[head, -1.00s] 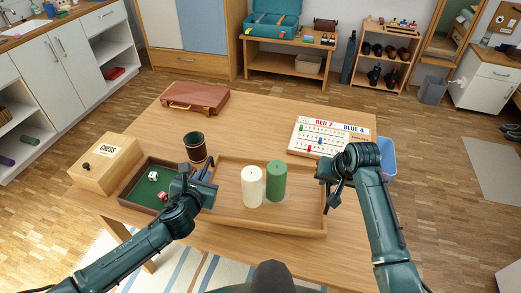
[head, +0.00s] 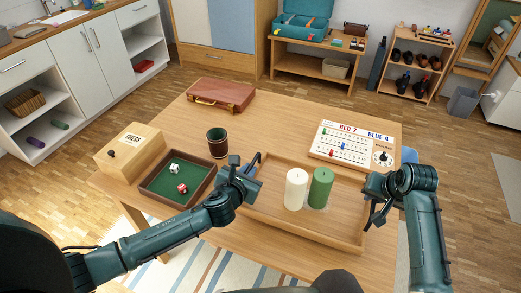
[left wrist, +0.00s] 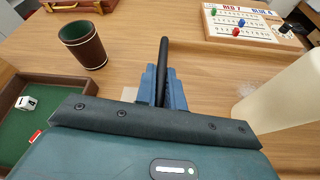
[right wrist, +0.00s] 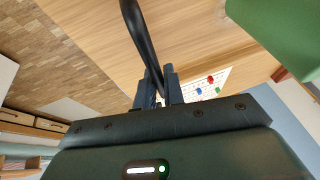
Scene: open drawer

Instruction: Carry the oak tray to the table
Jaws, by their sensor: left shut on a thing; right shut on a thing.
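The oak tray (head: 300,232) is over the front right of the wooden table (head: 180,118); I cannot tell whether its base touches the tabletop. A white candle (head: 296,190) and a green candle (head: 320,188) stand upright on it, side by side. My left gripper (head: 248,173) is shut on the tray's left handle, a dark bar in the left wrist view (left wrist: 163,55). My right gripper (head: 374,207) is shut on the right handle, a dark bar in the right wrist view (right wrist: 134,28). The gripped parts of the handles are partly hidden by the fingers.
A green-lined dice tray (head: 160,185) with dice lies left of my left gripper. A dark cup (head: 217,142) and a chess box (head: 128,150) stand near it. A scoreboard (head: 345,148) lies just behind the oak tray. A brown case (head: 222,93) is at the back left.

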